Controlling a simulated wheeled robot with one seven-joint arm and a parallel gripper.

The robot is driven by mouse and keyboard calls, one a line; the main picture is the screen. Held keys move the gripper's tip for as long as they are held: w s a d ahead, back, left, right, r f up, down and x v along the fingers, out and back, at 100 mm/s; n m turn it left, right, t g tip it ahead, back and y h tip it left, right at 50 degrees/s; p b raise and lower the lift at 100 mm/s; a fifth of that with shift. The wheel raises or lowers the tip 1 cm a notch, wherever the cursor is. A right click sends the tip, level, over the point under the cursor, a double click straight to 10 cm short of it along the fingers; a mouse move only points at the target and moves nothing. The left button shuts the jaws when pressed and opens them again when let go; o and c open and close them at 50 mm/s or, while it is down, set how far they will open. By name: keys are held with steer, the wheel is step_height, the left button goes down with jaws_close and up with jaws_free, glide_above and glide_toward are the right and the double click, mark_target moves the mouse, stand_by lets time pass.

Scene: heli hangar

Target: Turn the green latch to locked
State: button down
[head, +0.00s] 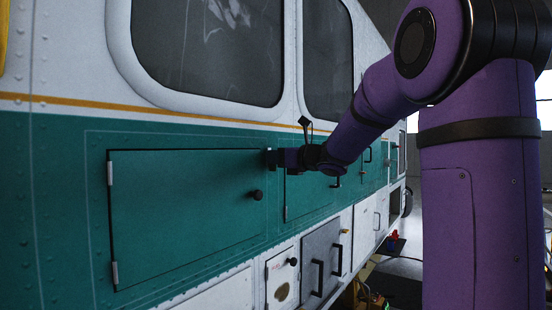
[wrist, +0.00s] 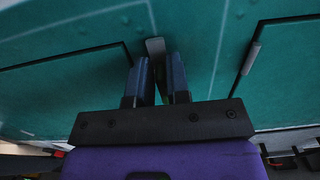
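A green hatch door (head: 185,205) is set in the green side panel of the helicopter. It looks closed, with hinges on its left edge and a round black knob (head: 258,195) near its right edge. My gripper (head: 271,158) is at the door's upper right corner, with its fingers towards the panel. In the wrist view my gripper (wrist: 160,65) shows two dark blue fingers with a gap between them. A small grey tab (wrist: 155,46), perhaps the latch, shows at the fingertips by the door edge. I cannot tell whether the fingers touch it, nor which way it is turned.
A second green door lies to the right, with a hinge (wrist: 251,58) on its near edge. Below are a grey hatch (head: 320,258) with black handles and a small white hatch (head: 281,279). The fuselage wall recedes to the right, and large windows (head: 210,45) are above.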

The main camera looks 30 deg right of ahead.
mark_target(262, 165)
steer(key=shift+a+n, duration=0.1)
steer(key=shift+n, duration=0.3)
steer(key=n, duration=0.3)
steer(key=a+n, duration=0.1)
steer(key=n, duration=0.4)
steer(key=shift+s+a+f+n, duration=0.15)
steer(key=shift+s+f+n, duration=0.1)
steer(key=shift+f+n, duration=0.1)
steer(key=n, duration=0.4)
steer(key=shift+a+f, duration=0.15)
steer(key=shift+f, duration=0.2)
steer(key=n, duration=0.4)
steer(key=shift+s+f, duration=0.1)
steer(key=shift+f, duration=0.25)
steer(key=shift+a+n, duration=0.1)
steer(key=shift+n, duration=0.25)
steer(key=c, duration=1.2)
jaws_free()
